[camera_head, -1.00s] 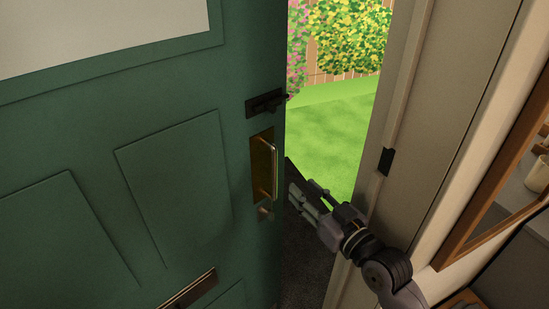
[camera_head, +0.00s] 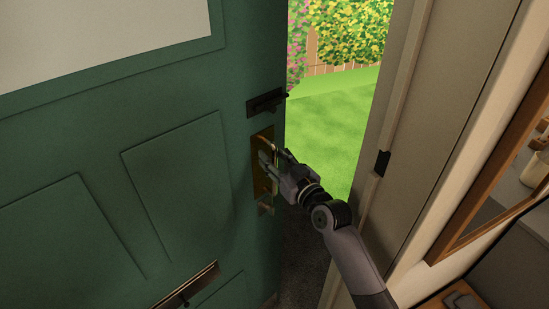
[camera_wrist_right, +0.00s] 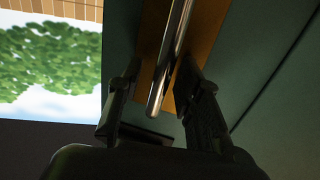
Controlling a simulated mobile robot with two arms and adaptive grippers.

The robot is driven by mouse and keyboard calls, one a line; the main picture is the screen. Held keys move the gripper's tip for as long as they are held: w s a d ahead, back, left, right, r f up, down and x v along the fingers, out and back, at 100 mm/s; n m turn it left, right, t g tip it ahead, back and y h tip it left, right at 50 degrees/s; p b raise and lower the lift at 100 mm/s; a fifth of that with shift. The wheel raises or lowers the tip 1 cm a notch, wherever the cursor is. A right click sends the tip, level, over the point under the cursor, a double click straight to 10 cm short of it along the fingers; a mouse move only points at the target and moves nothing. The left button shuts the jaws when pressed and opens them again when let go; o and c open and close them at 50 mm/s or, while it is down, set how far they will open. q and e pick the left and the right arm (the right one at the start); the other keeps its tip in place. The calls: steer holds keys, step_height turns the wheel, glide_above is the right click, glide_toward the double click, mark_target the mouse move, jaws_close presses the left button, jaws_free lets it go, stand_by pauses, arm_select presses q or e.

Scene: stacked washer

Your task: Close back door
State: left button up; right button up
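The green back door (camera_head: 180,180) stands ajar, with a gap between its right edge and the frame. A brass plate (camera_head: 259,187) with a bar handle sits near that edge. My right gripper (camera_head: 269,165) is at the handle in the head view and hides much of it. In the right wrist view the handle bar (camera_wrist_right: 172,60) runs down between the two spread fingers of my right gripper (camera_wrist_right: 158,85), with its end just at the fingers. Contact with the bar is not clear. My left gripper is not in view.
A dark latch (camera_head: 266,102) is above the handle and a letter slot (camera_head: 188,286) is lower on the door. The door frame (camera_head: 400,130) with a dark strike plate (camera_head: 382,163) stands at the right. Green lawn (camera_head: 335,130) shows through the gap.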

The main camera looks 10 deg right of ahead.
steer(key=shift+c, duration=0.2)
jaws_close()
stand_by(0.6)
